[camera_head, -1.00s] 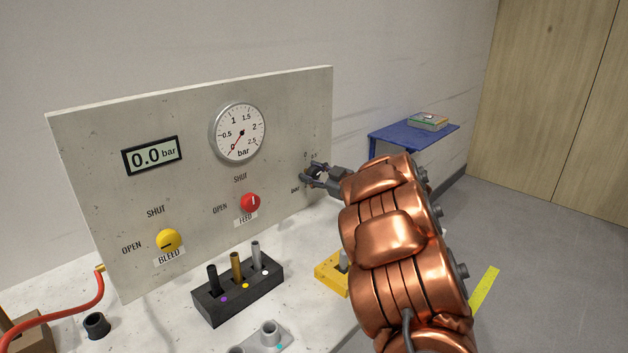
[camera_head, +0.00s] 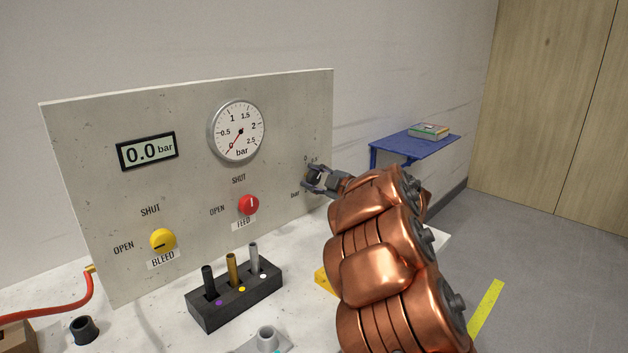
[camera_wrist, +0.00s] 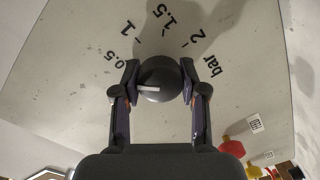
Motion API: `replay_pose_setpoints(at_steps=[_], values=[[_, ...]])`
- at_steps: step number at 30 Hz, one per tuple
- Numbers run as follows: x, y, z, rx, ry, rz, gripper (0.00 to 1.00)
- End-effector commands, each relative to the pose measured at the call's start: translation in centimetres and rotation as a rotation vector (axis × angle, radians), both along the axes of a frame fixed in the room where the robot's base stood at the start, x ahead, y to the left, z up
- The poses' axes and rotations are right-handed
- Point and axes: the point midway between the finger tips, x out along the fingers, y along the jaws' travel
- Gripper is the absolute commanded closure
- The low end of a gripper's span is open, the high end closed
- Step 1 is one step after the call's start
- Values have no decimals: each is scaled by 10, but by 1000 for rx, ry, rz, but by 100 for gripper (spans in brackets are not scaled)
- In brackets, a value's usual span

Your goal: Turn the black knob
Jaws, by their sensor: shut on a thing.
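The black knob (camera_wrist: 160,80) is on the panel, with a pale pointer line on its face. In the wrist view the line lies roughly crosswise and its left end is toward the 0.5 side of the printed scale. The scale around the knob reads 0.5, 1, 1.5, 2 and bar. My gripper (camera_wrist: 160,84) has one finger on each side of the knob and is shut on it. In the head view my gripper (camera_head: 314,180) is at the panel's right edge, and the knob is mostly hidden there.
The panel (camera_head: 80,130) also carries a 0.0 bar display (camera_head: 147,151), a round gauge (camera_head: 236,131) near 0, a red FEED knob (camera_head: 248,205) and a yellow BLEED knob (camera_head: 162,240). A black block (camera_head: 235,300) with several pegs stands in front. A blue table (camera_head: 410,146) is behind.

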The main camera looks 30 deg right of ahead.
Motion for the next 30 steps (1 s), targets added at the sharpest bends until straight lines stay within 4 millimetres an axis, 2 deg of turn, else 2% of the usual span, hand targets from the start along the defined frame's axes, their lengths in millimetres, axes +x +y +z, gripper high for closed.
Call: replay_pose_setpoints(at_steps=[9, 10, 17, 26, 30], values=[[0, 0, -1, -2, 3, -1, 93], [0, 0, -1, -1, 3, -1, 57], [0, 0, -1, 0, 2, -1, 33], [0, 0, 0, 0, 1, -1, 32], [-8, -3, 0, -1, 1, -4, 32]])
